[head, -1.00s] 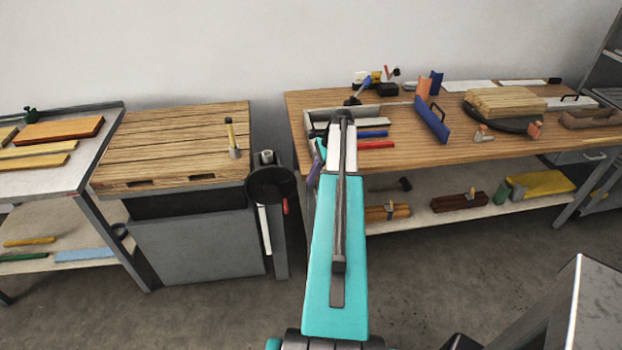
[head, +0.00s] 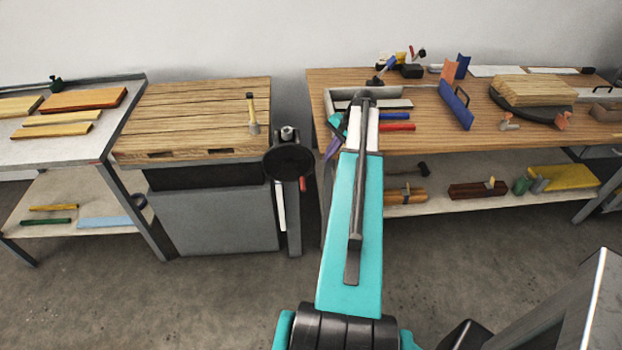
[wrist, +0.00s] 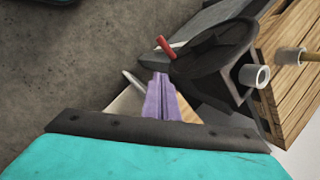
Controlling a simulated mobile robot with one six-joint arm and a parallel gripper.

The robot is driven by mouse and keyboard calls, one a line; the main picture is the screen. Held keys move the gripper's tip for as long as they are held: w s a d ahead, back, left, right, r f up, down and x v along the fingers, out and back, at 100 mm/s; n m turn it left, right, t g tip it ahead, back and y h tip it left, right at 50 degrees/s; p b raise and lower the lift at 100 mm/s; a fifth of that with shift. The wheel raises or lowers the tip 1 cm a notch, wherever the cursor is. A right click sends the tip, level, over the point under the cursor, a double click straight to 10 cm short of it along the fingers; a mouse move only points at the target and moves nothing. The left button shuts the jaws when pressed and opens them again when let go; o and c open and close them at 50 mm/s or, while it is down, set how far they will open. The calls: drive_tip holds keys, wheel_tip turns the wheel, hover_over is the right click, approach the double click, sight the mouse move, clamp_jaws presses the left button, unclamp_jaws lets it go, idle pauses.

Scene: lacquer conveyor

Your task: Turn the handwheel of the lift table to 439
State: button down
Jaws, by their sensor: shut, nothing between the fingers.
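The lift table has a planked wooden top (head: 190,115) above a grey body, left of centre in the head view. Its dark round handwheel (head: 287,163) is on a grey post at the table's right side. A small red part (head: 302,184) shows at the wheel's lower right. In the wrist view the handwheel (wrist: 210,62) is seen obliquely, with the red part (wrist: 165,46) at its left. My gripper (head: 331,148) is right of the wheel in the head view. Its purple fingers (wrist: 160,84) are together and empty, apart from the wheel. No number is readable.
A wooden workbench (head: 400,147) with tools stands at the right, close behind my gripper. A mallet-like tool (head: 252,115) stands on the lift table's top. A steel table (head: 115,145) with boards is at the left. The floor in front is clear.

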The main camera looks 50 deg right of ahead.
drive_tip(key=shift+s+a+f+n+t+h+b, duration=0.15)
drive_tip(key=shift+s+a+n+t+h+b, duration=0.35)
drive_tip(key=shift+n+b, duration=1.2)
drive_tip(key=shift+s+a+f+n+t+h+b, duration=0.25)
drive_tip(key=shift+s+n+b, duration=0.45)
drive_tip(key=shift+n+b, duration=1.05)
drive_tip(key=shift+s+a+f+n+t+h+b, duration=0.1)
drive_tip(key=shift+s+a+n+t+h+b, duration=0.3)
drive_tip(key=shift+n+b, duration=1.3)
drive_tip(key=shift+s+d, duration=0.15)
drive_tip(key=shift+s, duration=0.05)
drive_tip(key=shift+w, duration=0.1)
drive_tip(key=w+a+p+x, duration=0.1)
drive_tip(key=a+p+x, duration=0.1)
drive_tip(key=x, duration=1)
drive_tip(key=shift+w+a+p, duration=0.2)
drive_tip(key=shift+a+p, duration=0.1)
drive_tip(key=shift+a, duration=0.1)
